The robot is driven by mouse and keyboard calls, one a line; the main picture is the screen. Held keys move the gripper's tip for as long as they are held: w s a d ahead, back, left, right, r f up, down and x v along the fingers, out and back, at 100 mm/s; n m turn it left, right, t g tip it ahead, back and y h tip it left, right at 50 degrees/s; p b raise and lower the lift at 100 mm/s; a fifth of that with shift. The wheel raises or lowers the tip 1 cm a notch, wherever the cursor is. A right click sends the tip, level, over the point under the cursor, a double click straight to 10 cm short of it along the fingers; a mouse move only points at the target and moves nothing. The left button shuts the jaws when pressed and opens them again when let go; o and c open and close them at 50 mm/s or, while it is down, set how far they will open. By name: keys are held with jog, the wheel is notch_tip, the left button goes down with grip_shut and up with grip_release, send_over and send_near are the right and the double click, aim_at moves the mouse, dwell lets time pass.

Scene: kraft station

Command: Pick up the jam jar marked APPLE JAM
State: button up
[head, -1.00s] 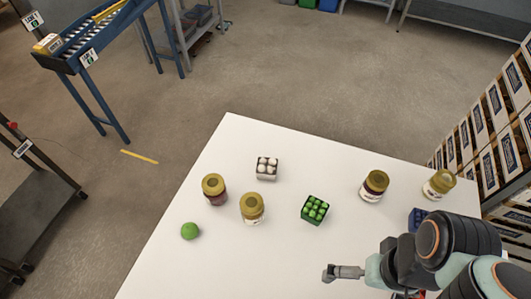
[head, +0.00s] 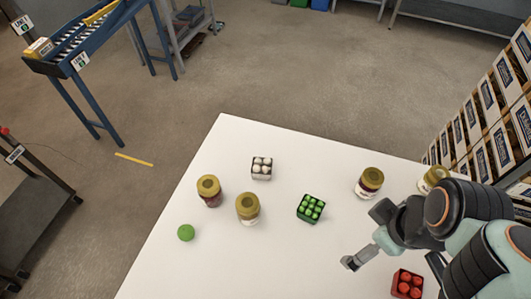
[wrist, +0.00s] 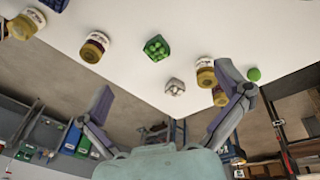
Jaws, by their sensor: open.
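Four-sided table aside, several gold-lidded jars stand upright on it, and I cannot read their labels. A dark-filled jar (head: 209,191) and a pale-filled jar (head: 248,208) stand at the left. Another dark-filled jar (head: 369,183) with a white label stands right of centre; it also shows in the wrist view (wrist: 94,46). A pale jar (head: 432,179) at the far right is partly hidden by my arm; it also shows in the wrist view (wrist: 26,25). My gripper (head: 352,262) is open and empty, above the table's front right, apart from every jar; its spread fingers show in the wrist view (wrist: 166,78).
The white table (head: 200,258) also bears a green lime (head: 186,232), a box of white items (head: 261,168), a green-filled box (head: 310,208) and a red-filled box (head: 407,284). A blue box (wrist: 56,4) shows in the wrist view. Stacked cartons (head: 490,115) stand right. The table's front left is clear.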

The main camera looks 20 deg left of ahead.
jog(key=w+a+f+n, duration=0.4)
jog(key=w+a+n, duration=0.7)
jog(key=w+n, duration=0.5)
jog(key=n+g, duration=0.2)
jog(key=n, duration=0.4)
send_near(247, 202)
jog(key=shift+h, duration=0.4)
jog(key=f, duration=0.7)
jog(key=shift+w+a+f, duration=0.2)
jog(key=shift+a+f, duration=0.05)
jog(key=shift+f, duration=0.05)
jog(key=shift+s+a+f+n, duration=0.1)
jog(key=shift+a+f+n, duration=0.1)
jog(key=shift+n, duration=0.1)
notch_tip(247, 202, down, 6)
jog(key=shift+d+f, duration=0.1)
jog(key=c, duration=1.3)
